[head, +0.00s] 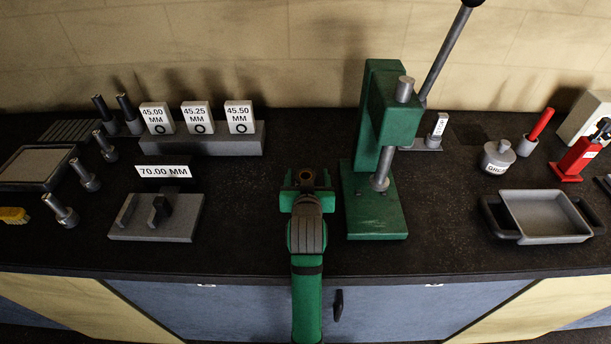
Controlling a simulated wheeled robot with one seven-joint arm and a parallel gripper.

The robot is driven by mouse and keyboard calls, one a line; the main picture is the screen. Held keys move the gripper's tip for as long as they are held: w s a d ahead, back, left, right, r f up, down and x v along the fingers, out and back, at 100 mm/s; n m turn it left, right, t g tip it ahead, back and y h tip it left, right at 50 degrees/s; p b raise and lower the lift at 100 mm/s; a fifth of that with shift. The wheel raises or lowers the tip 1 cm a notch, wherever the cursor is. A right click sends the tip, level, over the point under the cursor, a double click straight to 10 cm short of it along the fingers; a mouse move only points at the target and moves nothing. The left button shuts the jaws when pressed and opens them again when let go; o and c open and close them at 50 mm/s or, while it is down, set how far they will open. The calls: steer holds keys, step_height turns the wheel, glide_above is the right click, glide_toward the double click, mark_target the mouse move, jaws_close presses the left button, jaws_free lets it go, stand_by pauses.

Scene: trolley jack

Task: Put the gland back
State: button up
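My gripper (306,184) is at the end of my arm, low over the middle of the bench, just left of the green press. A small dark round piece with a brownish centre (306,176) shows at the gripper's end. I cannot tell whether it is the gland, nor whether the fingers are closed on it, because my wrist hides much of that spot. No other piece can be surely made out as the gland.
The green arbor press (378,222) stands close right of my gripper, its lever rising. A grey fixture (156,220) marked 70.00 MM and a gauge block (205,143) are left. A grey tray (545,215), a grease pot (497,157) and a red tool (575,160) are right.

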steer(key=shift+s+r, duration=0.1)
steer(key=shift+r, duration=0.1)
steer(key=v, duration=1.1)
steer(key=shift+s+r, duration=0.1)
steer(key=shift+s, duration=0.2)
steer(key=shift+a, duration=0.1)
steer(key=shift+a, duration=0.1)
steer(key=shift+s+d, duration=0.1)
steer(key=shift+d, duration=0.1)
